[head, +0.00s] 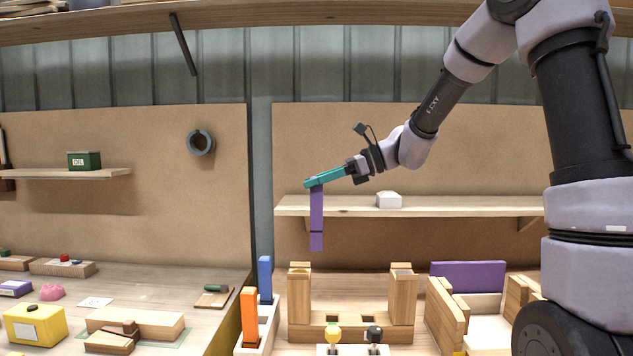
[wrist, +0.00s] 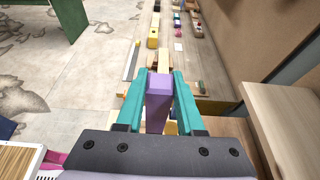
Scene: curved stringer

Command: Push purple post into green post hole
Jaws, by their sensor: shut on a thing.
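The purple post (head: 316,222) hangs upright from my gripper (head: 310,184), high above the workbench and clear of everything. My teal fingers are shut on its upper end. In the wrist view, the purple post (wrist: 158,88) sits between both fingertips of my gripper (wrist: 159,85). Below it in the head view stands a wooden fixture (head: 350,329) with two uprights and dark square openings in its base.
An orange post (head: 249,316) and a blue post (head: 265,279) stand in a pale holder left of the fixture. A wooden box with a purple panel (head: 468,275) stands right. Yellow and black knobs (head: 374,335) are in front. A shelf (head: 425,207) runs behind my gripper.

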